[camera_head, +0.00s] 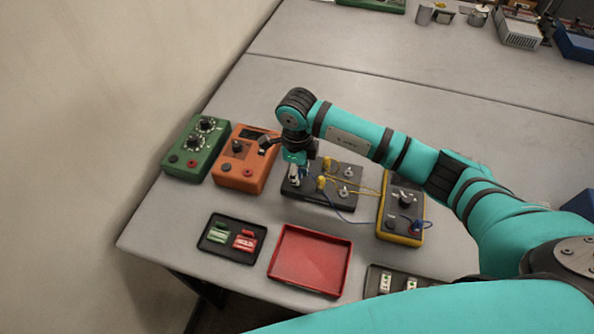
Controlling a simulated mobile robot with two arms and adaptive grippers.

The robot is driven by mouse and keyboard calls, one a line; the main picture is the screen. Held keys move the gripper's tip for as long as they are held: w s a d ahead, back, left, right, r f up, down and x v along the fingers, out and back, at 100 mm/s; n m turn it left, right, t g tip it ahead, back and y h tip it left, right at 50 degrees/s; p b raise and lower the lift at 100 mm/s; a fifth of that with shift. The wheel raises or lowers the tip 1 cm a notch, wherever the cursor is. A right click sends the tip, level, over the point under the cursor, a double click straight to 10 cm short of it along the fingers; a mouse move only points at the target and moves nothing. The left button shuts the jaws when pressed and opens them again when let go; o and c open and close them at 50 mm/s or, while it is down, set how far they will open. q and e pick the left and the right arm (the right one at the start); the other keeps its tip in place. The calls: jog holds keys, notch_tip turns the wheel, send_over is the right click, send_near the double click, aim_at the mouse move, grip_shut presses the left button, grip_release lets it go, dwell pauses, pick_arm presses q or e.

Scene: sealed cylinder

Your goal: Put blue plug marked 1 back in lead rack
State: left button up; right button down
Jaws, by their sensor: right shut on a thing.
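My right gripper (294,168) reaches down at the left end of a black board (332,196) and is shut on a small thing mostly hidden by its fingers. A thin blue lead (340,213) runs from near the fingertips toward a yellow-edged dark meter box (390,213), so the held thing looks like a blue plug. Its mark cannot be read. Another small blue plug (416,225) sits at the meter's lower right. I cannot tell which thing is the lead rack. My left gripper is not in view.
Yellow plugs (321,183) and metal posts stand on the board. Orange (240,177) and green (186,165) boxes are to the left. In front are a red tray (283,283), a black tray (204,241) with green and red pieces, and another dark tray (371,287).

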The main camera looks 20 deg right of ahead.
dwell(1.2)
jog(key=shift+b, duration=0.7)
dwell(0.6)
jog(key=shift+f+b, duration=0.55)
jog(key=shift+f, duration=0.05)
jog(key=c, duration=1.1)
grip_release()
jog(key=shift+r, duration=0.1)
notch_tip(320, 180, up, 12)
jog(key=shift+f, duration=0.1)
jog(key=shift+s+f, duration=0.1)
